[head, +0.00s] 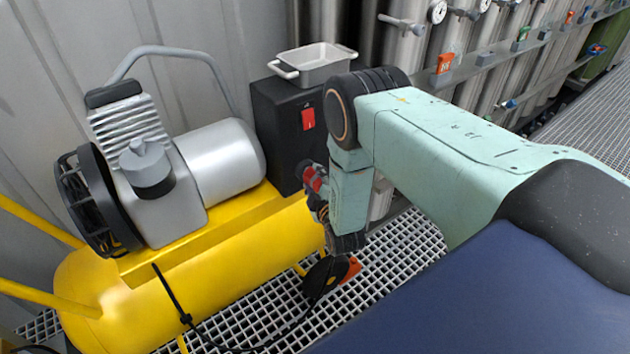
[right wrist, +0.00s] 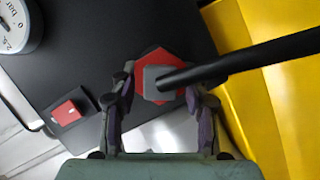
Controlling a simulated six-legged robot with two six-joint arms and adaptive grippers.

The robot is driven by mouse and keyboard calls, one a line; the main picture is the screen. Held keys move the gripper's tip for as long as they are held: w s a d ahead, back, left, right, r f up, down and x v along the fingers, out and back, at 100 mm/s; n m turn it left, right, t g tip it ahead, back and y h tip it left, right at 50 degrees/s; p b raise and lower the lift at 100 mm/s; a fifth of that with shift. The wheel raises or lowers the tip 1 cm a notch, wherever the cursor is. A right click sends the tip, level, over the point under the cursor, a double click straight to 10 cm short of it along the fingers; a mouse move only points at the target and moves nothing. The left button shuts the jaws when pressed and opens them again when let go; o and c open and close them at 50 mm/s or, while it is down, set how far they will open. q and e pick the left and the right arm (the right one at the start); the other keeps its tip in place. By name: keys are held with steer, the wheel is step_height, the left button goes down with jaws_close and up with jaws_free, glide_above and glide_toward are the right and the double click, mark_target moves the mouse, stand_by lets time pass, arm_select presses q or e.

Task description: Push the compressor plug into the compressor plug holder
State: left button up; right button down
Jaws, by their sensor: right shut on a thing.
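My right gripper (head: 313,182) is beside the lower part of the black box (head: 281,125) at the compressor's end. In the right wrist view, the right gripper (right wrist: 160,100) is shut around a plug with a grey square back (right wrist: 157,82) and a thick black cable. A red hexagonal part (right wrist: 152,58) shows around the grey back, between the fingers. I cannot tell whether it belongs to the plug or to the holder. Behind it is the black face of the box (right wrist: 95,75). The contact side of the plug is hidden. My left gripper is not in view.
The yellow compressor tank (head: 215,265) lies left of my arm. A red switch (head: 308,119) is on the box, and a white tray (head: 320,65) sits on top. Gas cylinders (head: 405,40) line the back right. A loose black cable (head: 185,318) runs over the floor grating (head: 400,250).

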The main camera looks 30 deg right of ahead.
steer(key=shift+w+b, duration=0.3)
steer(key=shift+w, duration=0.25)
steer(key=c, duration=0.6)
jaws_free()
steer(key=shift+s+a, duration=0.1)
steer(key=shift+s, duration=0.05)
